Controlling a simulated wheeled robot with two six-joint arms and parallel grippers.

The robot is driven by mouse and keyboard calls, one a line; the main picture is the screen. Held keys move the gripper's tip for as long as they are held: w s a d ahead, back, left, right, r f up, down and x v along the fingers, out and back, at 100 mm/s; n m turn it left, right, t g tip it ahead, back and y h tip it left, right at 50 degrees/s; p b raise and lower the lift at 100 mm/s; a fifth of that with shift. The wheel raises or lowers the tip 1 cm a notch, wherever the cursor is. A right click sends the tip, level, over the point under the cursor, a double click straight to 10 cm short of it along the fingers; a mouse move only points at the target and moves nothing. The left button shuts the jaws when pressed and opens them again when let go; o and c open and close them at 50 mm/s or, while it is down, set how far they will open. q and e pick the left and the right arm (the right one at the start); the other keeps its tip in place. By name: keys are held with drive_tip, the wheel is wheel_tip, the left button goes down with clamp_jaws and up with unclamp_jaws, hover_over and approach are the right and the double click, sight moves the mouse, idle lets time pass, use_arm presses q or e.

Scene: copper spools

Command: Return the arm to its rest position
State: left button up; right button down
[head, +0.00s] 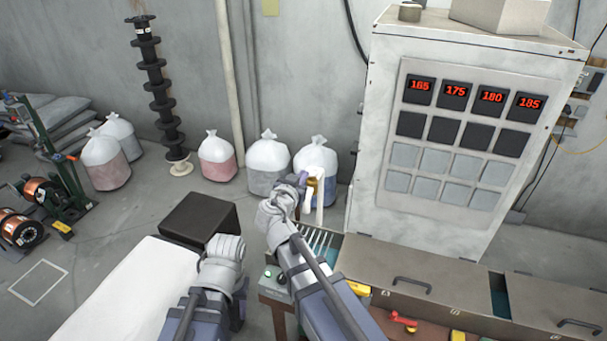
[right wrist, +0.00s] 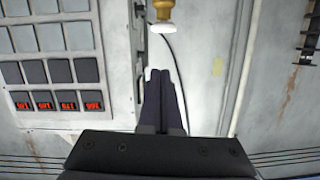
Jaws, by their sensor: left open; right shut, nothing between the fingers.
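My left gripper (head: 238,312) shows only as a dark part beside its grey wrist, low in the head view. The wrist and forearm hide most of it, and it is open. My right gripper (head: 304,181) is at the end of the arm stretched forward, left of the tall control cabinet (head: 375,125). In the right wrist view its dark fingers (right wrist: 160,75) are shut together with nothing between them. A brass-coloured piece with a white end (right wrist: 162,14) shows just beyond the fingertips; I cannot tell whether they touch.
A bench with drawers (head: 450,300) runs along the cabinet's foot. Red and yellow parts (head: 403,320) lie near its front. White sacks (head: 268,155) stand along the wall. A black box (head: 200,215) is ahead of the left wrist. Copper spools (head: 22,232) are at far left, with open floor between.

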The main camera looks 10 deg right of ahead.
drive_tip(key=s+a+f+n+g+y+b, duration=0.1)
drive_tip(key=s+a+f+n+g+b, duration=0.15)
drive_tip(key=s+f+b, duration=0.55)
drive_tip(key=s+a+f+n+g+y+b, duration=0.1)
drive_tip(key=s+f+n+g+y+b, duration=0.2)
drive_tip(key=f, duration=0.9)
drive_tip(key=s+a+f+n+g+b, duration=0.15)
drive_tip(key=s+f+g+b, duration=0.35)
drive_tip(key=f, duration=0.5)
drive_tip(key=s+a+f+n+g+y+b, duration=0.2)
drive_tip(key=s+a+f+n+y+b, duration=0.1)
drive_tip(key=s+a+f, duration=0.4)
drive_tip(key=s+n+b, duration=0.1)
drive_tip(key=s, duration=0.2)
drive_tip(key=shift+f+g+b, duration=0.25)
drive_tip(key=shift+g+b, duration=0.05)
drive_tip(key=shift+g, duration=0.05)
drive_tip(key=shift+w+d, duration=0.1)
